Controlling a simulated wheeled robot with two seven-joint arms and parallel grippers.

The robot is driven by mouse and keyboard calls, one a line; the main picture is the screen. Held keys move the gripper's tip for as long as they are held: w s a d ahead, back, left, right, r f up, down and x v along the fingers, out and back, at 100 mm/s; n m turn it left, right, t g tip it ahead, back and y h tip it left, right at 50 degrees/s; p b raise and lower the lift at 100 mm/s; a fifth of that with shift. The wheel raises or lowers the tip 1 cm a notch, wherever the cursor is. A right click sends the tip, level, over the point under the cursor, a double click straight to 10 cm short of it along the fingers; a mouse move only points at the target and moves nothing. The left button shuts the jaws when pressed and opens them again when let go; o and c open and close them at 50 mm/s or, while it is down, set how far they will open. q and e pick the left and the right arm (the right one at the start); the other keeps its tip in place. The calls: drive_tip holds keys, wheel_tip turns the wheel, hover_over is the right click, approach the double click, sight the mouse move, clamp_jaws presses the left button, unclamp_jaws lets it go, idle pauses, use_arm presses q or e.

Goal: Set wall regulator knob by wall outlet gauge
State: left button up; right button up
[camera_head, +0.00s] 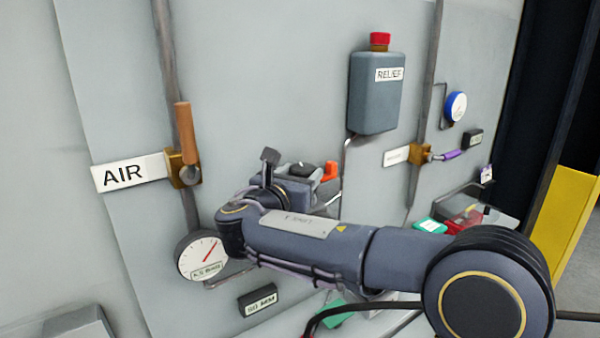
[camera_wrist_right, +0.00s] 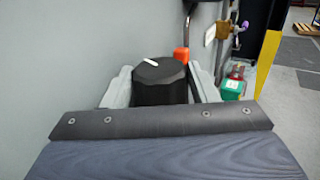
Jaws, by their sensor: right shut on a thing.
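The black regulator knob (camera_wrist_right: 160,85) has a white mark on top. My right gripper (camera_wrist_right: 158,80) is shut on it, with a grey finger on each side. In the head view my right gripper (camera_head: 301,172) is at the wall, and my forearm and wrist hide much of the knob's surroundings. The round white gauge (camera_head: 203,256) with a red needle sits on the wall to the left of my wrist. Its needle points up and to the right; the small scale is not readable. My left gripper is not in view.
An AIR sign (camera_head: 130,173) stands beside a valve with an orange handle (camera_head: 184,118). A grey RELIEF tank (camera_head: 375,95) with a red cap hangs above my arm. An orange-red part (camera_head: 330,171) is just right of the gripper. A blue-rimmed gauge (camera_head: 456,106) is farther right.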

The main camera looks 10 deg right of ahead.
drive_tip(key=o, duration=0.7)
drive_tip(key=shift+o, duration=1.4)
drive_tip(key=shift+s, duration=0.15)
drive_tip(key=shift+r, duration=0.1)
